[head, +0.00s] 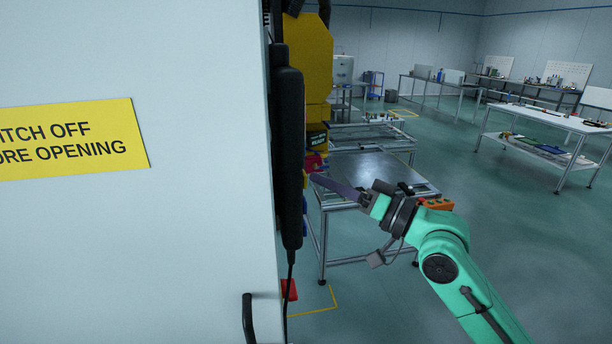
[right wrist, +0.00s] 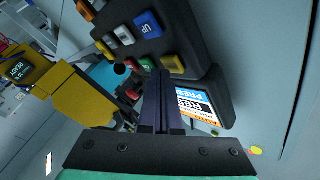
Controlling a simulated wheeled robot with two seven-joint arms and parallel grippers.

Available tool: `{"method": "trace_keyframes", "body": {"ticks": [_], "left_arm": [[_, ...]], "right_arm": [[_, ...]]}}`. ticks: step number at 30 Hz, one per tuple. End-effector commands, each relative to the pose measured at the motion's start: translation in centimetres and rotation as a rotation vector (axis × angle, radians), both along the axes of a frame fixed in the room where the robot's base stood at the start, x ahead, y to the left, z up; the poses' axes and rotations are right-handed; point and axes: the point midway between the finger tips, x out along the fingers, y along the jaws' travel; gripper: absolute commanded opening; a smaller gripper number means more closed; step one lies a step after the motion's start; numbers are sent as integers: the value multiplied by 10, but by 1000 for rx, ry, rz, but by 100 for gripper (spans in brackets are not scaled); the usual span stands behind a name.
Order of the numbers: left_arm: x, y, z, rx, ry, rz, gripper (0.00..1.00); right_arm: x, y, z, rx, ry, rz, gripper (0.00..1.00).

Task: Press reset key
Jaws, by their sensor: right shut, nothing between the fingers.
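A black key pendant (head: 289,150) hangs along the edge of the white panel in the head view. In the right wrist view its face (right wrist: 190,45) carries a blue "UP" key (right wrist: 148,23), a white key (right wrist: 124,35), an orange key (right wrist: 173,63), a green key (right wrist: 147,63) and a red key (right wrist: 132,94). I cannot read which key is reset. A label (right wrist: 196,104) with partly hidden lettering, "RES" and "PRESS", is below the keys. My right gripper (head: 316,180) is shut and empty; its tips (right wrist: 164,74) are near the orange and green keys. Contact cannot be told. My left gripper is out of view.
The white panel (head: 130,250) with a yellow sign (head: 70,139) fills the left of the head view. A yellow machine (head: 318,60) stands behind the pendant. A metal table (head: 375,172) is beyond my right gripper. Open floor (head: 530,240) lies to the right.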

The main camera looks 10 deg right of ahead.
Motion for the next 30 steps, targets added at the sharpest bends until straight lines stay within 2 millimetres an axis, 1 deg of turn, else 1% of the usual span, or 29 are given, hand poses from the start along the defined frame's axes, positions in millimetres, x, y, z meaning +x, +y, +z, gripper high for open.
{"method": "trace_keyframes", "body": {"ticks": [8, 30], "left_arm": [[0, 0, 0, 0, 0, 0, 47], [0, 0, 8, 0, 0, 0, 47]], "right_arm": [[0, 0, 0, 0, 0, 0, 0], [-1, 9, 0, -1, 1, 0, 0]]}}
